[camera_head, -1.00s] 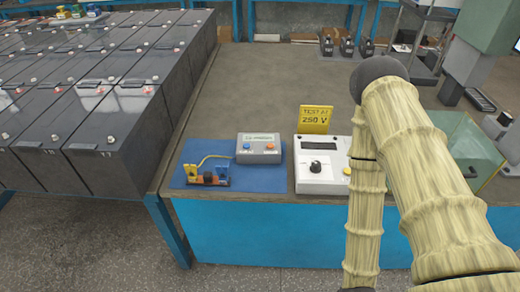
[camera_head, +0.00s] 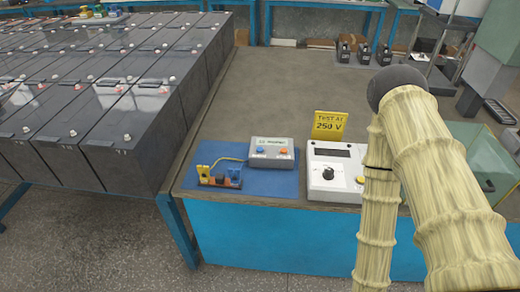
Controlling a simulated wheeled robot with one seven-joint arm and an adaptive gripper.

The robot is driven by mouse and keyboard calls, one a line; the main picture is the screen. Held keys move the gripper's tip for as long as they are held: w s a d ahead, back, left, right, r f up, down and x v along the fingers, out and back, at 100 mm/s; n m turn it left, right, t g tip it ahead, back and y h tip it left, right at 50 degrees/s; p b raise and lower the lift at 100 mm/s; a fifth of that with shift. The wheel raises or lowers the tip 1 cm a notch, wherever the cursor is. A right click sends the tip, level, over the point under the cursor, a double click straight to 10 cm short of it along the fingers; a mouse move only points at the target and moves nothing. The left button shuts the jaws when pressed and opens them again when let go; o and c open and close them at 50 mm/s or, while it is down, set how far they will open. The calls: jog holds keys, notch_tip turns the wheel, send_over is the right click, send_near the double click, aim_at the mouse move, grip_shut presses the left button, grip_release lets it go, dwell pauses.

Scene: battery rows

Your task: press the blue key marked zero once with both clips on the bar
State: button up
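A small grey meter (camera_head: 271,166) with a greenish display stands at the back right of a blue mat (camera_head: 268,186). Its blue key (camera_head: 260,150) is on the left of its top and an orange key (camera_head: 283,152) is on the right; the lettering is too small to read. A brown-orange bar (camera_head: 219,183) with a dark block in its middle lies front left on the mat. A yellow clip (camera_head: 203,173) is at its left end and a blue clip (camera_head: 235,172) at its right; whether they grip it I cannot tell. My gripper is out of view.
A white tester (camera_head: 326,188) with a black knob and a yellow "250 V" sign (camera_head: 329,125) stands right of the mat, partly behind my arm. Rows of dark batteries (camera_head: 110,130) fill the left. The bench top (camera_head: 270,95) behind the meter is clear.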

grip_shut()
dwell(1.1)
